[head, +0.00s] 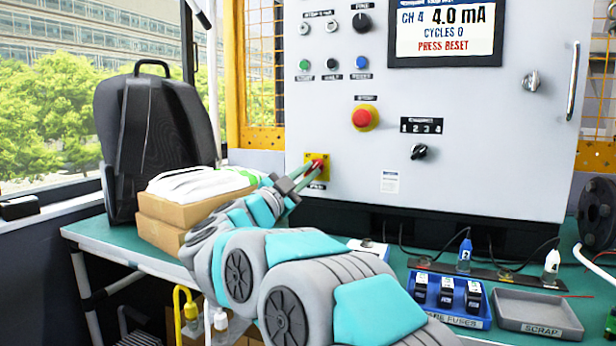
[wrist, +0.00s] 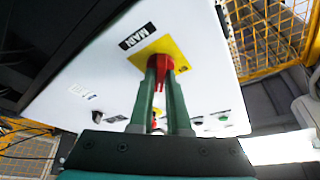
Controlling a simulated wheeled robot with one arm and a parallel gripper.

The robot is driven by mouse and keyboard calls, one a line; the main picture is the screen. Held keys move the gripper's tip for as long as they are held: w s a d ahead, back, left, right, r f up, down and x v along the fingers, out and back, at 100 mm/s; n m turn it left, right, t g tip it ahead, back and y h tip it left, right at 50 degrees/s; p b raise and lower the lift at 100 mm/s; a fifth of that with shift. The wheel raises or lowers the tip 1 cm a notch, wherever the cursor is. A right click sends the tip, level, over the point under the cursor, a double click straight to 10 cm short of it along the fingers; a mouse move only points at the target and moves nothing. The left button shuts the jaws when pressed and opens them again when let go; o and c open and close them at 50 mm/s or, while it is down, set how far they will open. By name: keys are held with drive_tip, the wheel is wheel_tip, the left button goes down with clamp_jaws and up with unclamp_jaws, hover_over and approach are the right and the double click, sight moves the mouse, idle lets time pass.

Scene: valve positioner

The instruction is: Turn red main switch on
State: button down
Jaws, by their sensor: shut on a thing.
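The red main switch (wrist: 161,64) is a red handle on a yellow square plate (wrist: 178,48) at the lower left of the white cabinet. It also shows in the head view (head: 318,163). A label reading MAIN (wrist: 137,36) sits beside the plate in the wrist view. My gripper (wrist: 160,72) reaches the switch, and its two green fingers are shut on the red handle, one on each side. In the head view my gripper (head: 302,176) partly covers the handle, and its exact angle is hard to tell.
The white cabinet (head: 460,130) has a red emergency button (head: 366,117), a black selector knob (head: 419,152) and a screen (head: 445,30) reading "PRESS RESET". Boxes (head: 160,232) and a black backpack (head: 150,130) stand left. A blue fuse tray (head: 449,312) and a scrap tray (head: 538,314) lie right.

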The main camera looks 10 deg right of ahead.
drive_tip(key=shift+m+g, duration=0.3)
drive_tip(key=shift+m, duration=0.5)
drive_tip(key=c, duration=0.9)
unclamp_jaws()
drive_tip(key=v, duration=0.7)
drive_tip(key=shift+s+a+f+b, duration=0.15)
drive_tip(key=shift+s+a+b, duration=0.1)
drive_tip(key=shift+a+b, duration=0.05)
